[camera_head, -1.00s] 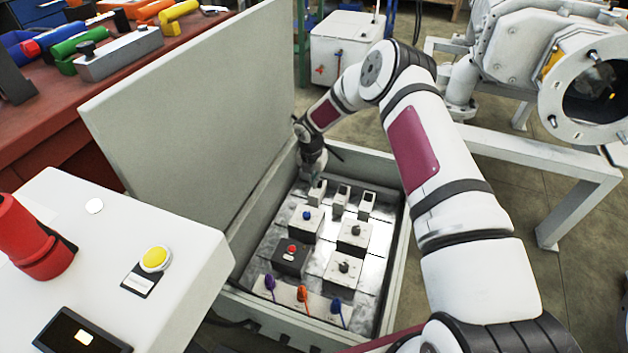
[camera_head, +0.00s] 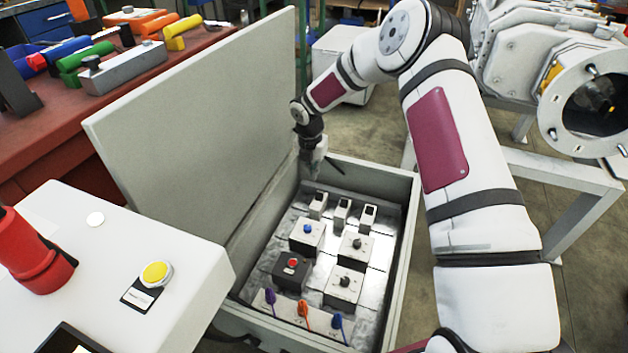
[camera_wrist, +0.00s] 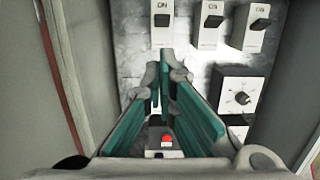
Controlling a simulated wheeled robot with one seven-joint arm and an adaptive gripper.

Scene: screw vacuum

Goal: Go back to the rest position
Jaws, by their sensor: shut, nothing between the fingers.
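My gripper (camera_head: 313,172) hangs over the far left part of the open control box (camera_head: 407,215), above the switch panel and apart from it. In the wrist view my gripper (camera_wrist: 170,85) shows its green-lined fingers drawn together at the tips with nothing between them. Behind the fingers are several rocker switches (camera_wrist: 210,25) and a dial block (camera_wrist: 240,98). A red button (camera_wrist: 167,141) shows between the finger bases.
The box's raised lid (camera_head: 200,140) stands at its left. Blue (camera_head: 307,229) and red (camera_head: 292,262) buttons and coloured toggles (camera_head: 304,308) sit on the panel. A pedestal with a yellow button (camera_head: 155,272) is at lower left. A metal flanged machine (camera_head: 590,100) stands right.

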